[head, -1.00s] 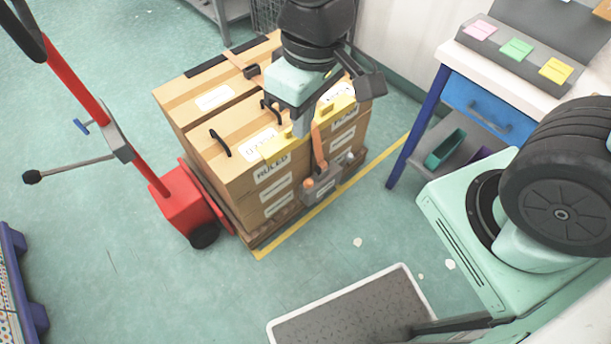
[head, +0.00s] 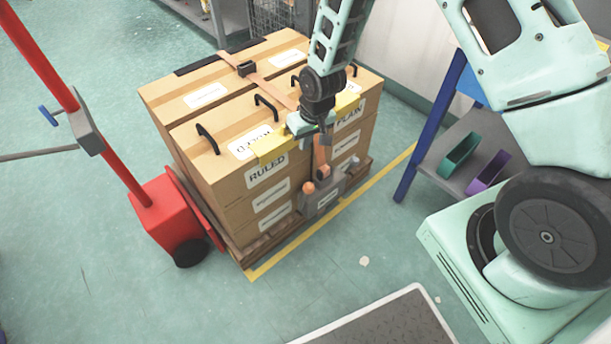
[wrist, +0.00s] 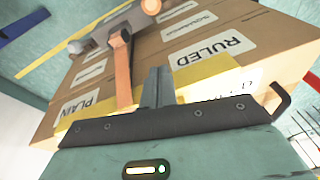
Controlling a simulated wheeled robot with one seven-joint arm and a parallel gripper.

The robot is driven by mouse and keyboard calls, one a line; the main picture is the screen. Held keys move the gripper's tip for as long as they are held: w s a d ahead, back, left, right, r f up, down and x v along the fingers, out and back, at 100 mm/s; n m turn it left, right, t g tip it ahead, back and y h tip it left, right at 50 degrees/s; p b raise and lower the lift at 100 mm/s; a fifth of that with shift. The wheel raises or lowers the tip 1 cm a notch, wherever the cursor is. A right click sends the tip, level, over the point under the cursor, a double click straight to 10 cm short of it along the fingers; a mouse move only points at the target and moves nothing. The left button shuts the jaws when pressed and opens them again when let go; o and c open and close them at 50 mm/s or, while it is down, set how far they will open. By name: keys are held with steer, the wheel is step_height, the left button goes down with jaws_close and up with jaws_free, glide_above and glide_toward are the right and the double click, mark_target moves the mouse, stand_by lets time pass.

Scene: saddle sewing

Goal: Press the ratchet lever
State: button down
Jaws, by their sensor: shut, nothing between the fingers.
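I cannot clearly tell the lever from the ratchet body. My gripper (head: 326,142) is shut and empty, by the stack's top front edge, above the ratchet and apart from it. Its closed fingers (wrist: 157,84) show beside the strap in the wrist view.
Yellow edge protectors (head: 268,149) sit on the boxes' top edge. A red pallet truck (head: 165,212) stands at the left. A blue-legged table (head: 428,135) with a green bin (head: 461,151) is at the right. A grey mat (head: 385,325) lies in front. Floor before the stack is clear.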

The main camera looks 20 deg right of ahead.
steer(key=shift+f, duration=0.1)
step_height(320, 180, down, 11)
steer(key=s+b, duration=0.2)
steer(key=shift+a+f, duration=0.15)
steer(key=shift+a, duration=0.2)
steer(key=shift+b, duration=0.3)
